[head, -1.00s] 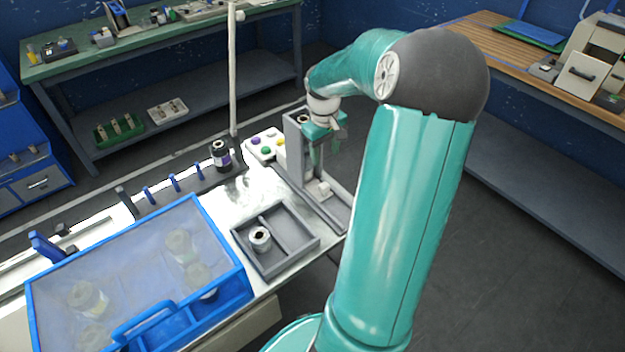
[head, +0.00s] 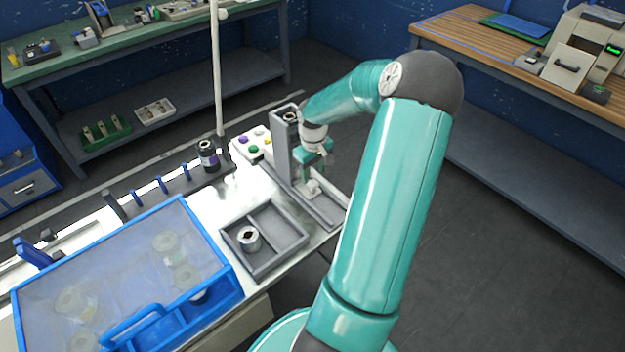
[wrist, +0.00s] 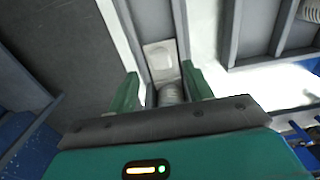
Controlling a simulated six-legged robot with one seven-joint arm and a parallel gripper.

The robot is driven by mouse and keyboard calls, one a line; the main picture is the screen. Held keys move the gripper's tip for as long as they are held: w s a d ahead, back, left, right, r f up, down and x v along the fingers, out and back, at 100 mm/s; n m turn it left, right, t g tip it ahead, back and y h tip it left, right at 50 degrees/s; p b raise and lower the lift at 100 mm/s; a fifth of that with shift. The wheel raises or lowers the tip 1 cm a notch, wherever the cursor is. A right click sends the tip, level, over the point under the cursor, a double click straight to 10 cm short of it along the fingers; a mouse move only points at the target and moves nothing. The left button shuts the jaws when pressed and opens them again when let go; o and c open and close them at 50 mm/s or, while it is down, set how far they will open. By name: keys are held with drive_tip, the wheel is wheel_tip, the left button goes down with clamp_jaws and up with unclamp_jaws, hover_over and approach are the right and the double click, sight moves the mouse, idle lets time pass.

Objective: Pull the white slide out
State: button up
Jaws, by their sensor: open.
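The white slide (head: 313,187) sits low in a grey channel (head: 327,209) at the right end of the white-topped bench. In the wrist view the slide (wrist: 160,56) is a pale plate between the channel's walls. A rounded pale part (wrist: 171,94) shows nearer, between the fingers; I cannot tell whether it belongs to the slide. My gripper (head: 312,174) is open and points down right over the slide. In the wrist view the green fingers of my gripper (wrist: 162,82) stand apart on either side of the channel. Contact with the slide cannot be made out.
A grey upright (head: 283,140) stands behind the channel. A grey two-part tray (head: 283,228) with a roll lies to the left. Open floor lies right.

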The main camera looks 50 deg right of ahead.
sight(313, 182)
wheel_tip(313, 182, down, 4)
drive_tip(key=shift+f, duration=0.1)
